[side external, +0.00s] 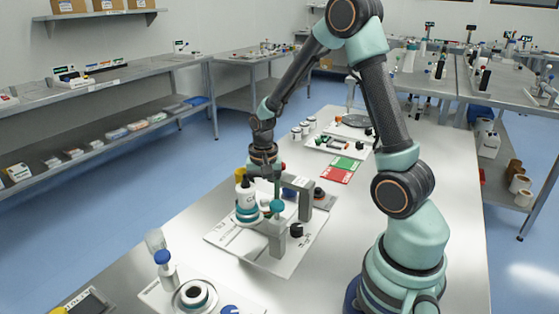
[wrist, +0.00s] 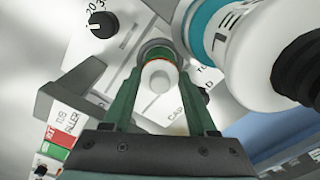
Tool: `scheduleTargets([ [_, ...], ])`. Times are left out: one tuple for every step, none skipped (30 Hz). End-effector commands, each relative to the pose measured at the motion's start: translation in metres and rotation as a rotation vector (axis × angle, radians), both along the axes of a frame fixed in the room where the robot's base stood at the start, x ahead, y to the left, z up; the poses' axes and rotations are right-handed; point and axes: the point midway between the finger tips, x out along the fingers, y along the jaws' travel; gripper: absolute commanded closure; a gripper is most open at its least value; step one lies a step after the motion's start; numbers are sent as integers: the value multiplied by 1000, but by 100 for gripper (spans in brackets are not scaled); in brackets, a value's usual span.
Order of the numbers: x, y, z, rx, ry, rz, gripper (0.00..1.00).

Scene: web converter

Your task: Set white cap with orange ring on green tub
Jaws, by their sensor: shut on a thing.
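In the wrist view my gripper (wrist: 160,85) is shut on the white cap (wrist: 159,77), with one green finger on each side. A thin orange-red ring shows at the cap's far edge. A dark green and grey round rim (wrist: 155,49) shows just beyond it; I cannot tell whether this is the green tub or whether it touches the cap. In the side view my gripper (side external: 264,174) points down over the white work board (side external: 222,237). The cap and the green tub cannot be made out there.
A white bottle with a teal band (side external: 246,200) stands close beside my gripper and fills the upper right of the wrist view (wrist: 240,45).

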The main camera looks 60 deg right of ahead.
Motion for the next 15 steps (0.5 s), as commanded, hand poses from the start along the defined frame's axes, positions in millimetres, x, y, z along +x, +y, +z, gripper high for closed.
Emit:
scheduleTargets([
  [0,0,-1,0,0,0,94],
  [0,0,-1,0,0,0,94],
  [0,0,-1,0,0,0,94],
  [0,0,-1,0,0,0,94],
  [0,0,-1,0,0,0,94],
  [0,0,-2,0,0,0,94],
  [0,0,-2,0,0,0,94],
  [0,0,-2,0,0,0,94],
  [0,0,-2,0,0,0,94],
  [0,0,-3,0,0,0,94],
  [0,0,-3,0,0,0,94],
  [0,0,-3,0,0,0,94],
  [0,0,-3,0,0,0,94],
  [0,0,-4,0,0,0,94],
  [0,0,-3,0,0,0,31],
])
